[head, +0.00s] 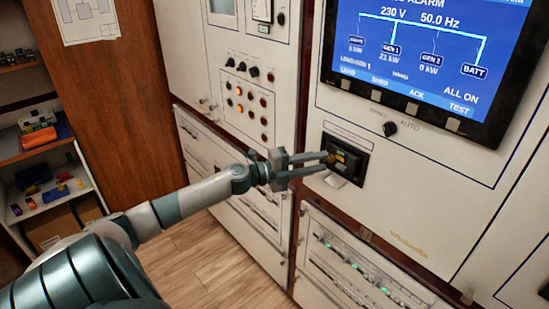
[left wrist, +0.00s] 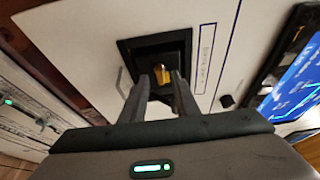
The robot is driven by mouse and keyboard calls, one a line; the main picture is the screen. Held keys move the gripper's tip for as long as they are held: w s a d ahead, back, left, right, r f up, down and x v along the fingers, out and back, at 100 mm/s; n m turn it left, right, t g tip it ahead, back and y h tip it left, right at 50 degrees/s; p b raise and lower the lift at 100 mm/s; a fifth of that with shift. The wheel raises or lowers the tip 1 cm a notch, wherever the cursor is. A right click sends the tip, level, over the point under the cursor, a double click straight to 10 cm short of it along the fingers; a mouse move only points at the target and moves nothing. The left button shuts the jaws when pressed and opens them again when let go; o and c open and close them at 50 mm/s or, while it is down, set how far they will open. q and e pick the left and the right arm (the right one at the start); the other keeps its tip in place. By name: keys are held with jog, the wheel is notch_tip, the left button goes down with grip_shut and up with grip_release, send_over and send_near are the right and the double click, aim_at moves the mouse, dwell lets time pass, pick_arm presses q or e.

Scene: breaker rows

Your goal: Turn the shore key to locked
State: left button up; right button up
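The shore key (left wrist: 162,75) is a small brass-yellow piece in a black square recess (left wrist: 140,48) on the white cabinet front, below the screen. My right gripper is in neither view.
A black rotary knob (head: 389,128) sits up and right of the recess, under the blue alarm screen (head: 420,50). Panels with lamps and breaker rows (head: 345,262) lie left and below. Shelves (head: 35,165) stand far left. The wooden floor between is clear.

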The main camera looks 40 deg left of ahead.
pick_arm(q)
jog(key=b+v, duration=0.5)
jog(key=v, duration=1.1)
dwell(0.6)
